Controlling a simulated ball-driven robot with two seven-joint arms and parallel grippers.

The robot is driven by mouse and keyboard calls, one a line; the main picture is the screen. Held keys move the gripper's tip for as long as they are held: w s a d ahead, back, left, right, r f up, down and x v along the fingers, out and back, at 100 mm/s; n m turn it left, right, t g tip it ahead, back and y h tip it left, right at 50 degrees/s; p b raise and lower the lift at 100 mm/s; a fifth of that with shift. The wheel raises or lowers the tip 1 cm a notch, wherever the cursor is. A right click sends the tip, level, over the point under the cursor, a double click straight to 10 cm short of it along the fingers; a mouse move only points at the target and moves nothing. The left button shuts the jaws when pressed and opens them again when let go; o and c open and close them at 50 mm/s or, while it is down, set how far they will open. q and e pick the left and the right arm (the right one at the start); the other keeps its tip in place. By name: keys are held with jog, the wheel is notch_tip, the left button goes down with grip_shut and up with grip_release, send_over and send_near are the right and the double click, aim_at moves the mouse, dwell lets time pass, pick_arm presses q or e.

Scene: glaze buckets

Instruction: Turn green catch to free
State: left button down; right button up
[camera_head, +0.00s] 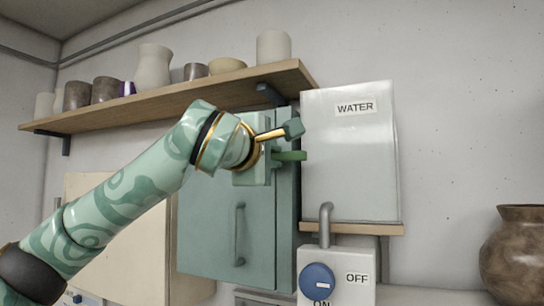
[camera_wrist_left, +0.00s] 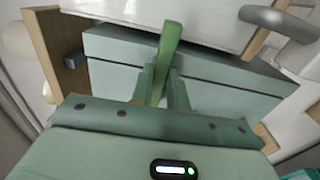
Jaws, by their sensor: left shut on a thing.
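The green catch (camera_head: 292,156) is a bar on the front of the teal cabinet (camera_head: 225,230), near its upper right edge. In the head view it points right, roughly level, towards the water tank. In the left wrist view the catch (camera_wrist_left: 169,45) is a green bar standing out from between my fingers. My left gripper (camera_head: 272,158) is shut on the catch; its fingers (camera_wrist_left: 163,90) press on both sides of the bar in the left wrist view. The catch's inner end is hidden by the gripper. My right gripper is not in view.
A white tank marked WATER (camera_head: 350,160) stands close to the right of the cabinet. Below it is a switch box with a blue knob (camera_head: 318,279). A wooden shelf (camera_head: 190,95) with several pots runs above my arm. A brown vase (camera_head: 515,260) stands far right.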

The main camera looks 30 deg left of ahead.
pick_arm(q)
jog(key=shift+f, duration=0.1)
jog(key=n+b, duration=1.2)
jog(key=n, duration=0.1)
jog(key=shift+d+f, duration=0.1)
jog(key=shift+f, duration=0.05)
jog(key=shift+n+b, duration=1.1)
jog(key=shift+n, duration=1.4)
jog(key=c, duration=1.4)
grip_release()
jog(key=shift+o, duration=0.2)
jog(key=shift+r, duration=0.2)
